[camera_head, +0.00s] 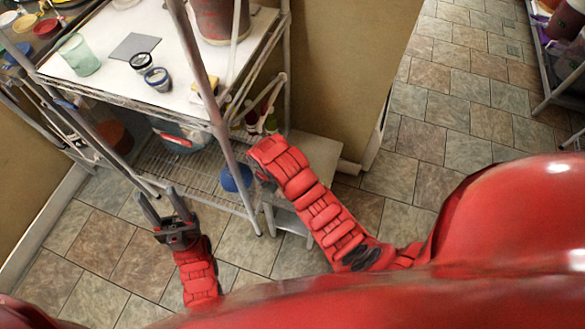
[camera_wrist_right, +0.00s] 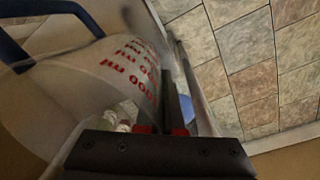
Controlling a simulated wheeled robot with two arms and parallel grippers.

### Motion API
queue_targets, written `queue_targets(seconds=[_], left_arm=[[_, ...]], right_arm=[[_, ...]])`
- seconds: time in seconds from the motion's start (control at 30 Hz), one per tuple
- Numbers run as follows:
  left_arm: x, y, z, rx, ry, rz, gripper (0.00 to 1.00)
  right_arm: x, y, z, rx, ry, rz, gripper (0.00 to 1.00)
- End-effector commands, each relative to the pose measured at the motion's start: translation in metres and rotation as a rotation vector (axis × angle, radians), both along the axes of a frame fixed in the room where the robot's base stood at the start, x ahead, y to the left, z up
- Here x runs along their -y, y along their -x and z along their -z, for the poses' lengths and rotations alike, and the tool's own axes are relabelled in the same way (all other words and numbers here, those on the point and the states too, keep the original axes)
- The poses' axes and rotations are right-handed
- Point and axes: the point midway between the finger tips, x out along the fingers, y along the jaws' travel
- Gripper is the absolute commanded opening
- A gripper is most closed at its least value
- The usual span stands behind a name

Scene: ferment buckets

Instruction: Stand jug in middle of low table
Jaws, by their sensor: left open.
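A translucent white jug (camera_wrist_right: 95,90) with red millilitre markings and a dark blue handle (camera_wrist_right: 65,15) fills the left of the right wrist view, tilted in the picture. My right gripper (camera_wrist_right: 172,95) is right beside it; its dark fingers look close together, and whether they hold the jug's wall is unclear. In the head view my right arm hides that gripper. A rounded blue thing (camera_head: 236,178) shows just left of the arm's end; I cannot tell if it belongs to the jug. The low table (camera_head: 318,150) is pale, against the wall, partly behind my right arm. My left gripper (camera_head: 168,215) is open and empty.
A metal shelf rack (camera_head: 105,82) stands left of the low table, with a green cup (camera_head: 79,54), small jars (camera_head: 157,79) and a large reddish bucket (camera_head: 218,18) on top. Its upright posts are close to both arms. Tiled floor (camera_head: 450,95) is open at right.

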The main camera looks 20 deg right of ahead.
Motion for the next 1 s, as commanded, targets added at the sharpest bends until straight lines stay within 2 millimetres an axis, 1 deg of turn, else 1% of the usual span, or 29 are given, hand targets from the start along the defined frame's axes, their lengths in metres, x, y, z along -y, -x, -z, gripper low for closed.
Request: queue_targets(seconds=[0.03,0.13,0.23,0.33,0.43,0.57,0.83,1.0], left_arm=[[0.000,0.000,-0.007,0.001,0.000,0.000,0.50],[0.000,0.000,-0.011,0.001,0.000,0.000,0.50],[0.000,0.000,-0.014,0.001,0.000,0.000,0.50],[0.000,0.000,-0.015,0.001,0.000,0.000,0.50],[0.000,0.000,-0.015,0.001,0.000,0.000,0.50],[0.000,0.000,-0.016,0.001,0.000,0.000,0.50],[0.000,0.000,-0.021,0.001,0.000,0.000,0.50],[0.000,0.000,-0.021,0.001,0.000,0.000,0.50]], right_arm=[[0.013,-0.009,-0.003,-0.004,0.003,0.008,0.00],[0.036,-0.028,-0.001,-0.003,0.002,0.008,0.00],[0.054,-0.043,0.003,-0.003,0.001,0.005,0.00],[0.064,-0.054,0.005,0.000,-0.001,0.003,0.00],[0.070,-0.059,0.006,0.002,-0.002,0.001,0.00],[0.072,-0.060,0.010,-0.001,-0.002,0.000,0.00],[0.072,-0.059,0.037,-0.003,0.000,0.001,0.00],[0.072,-0.059,0.043,0.000,0.000,0.000,0.00]])
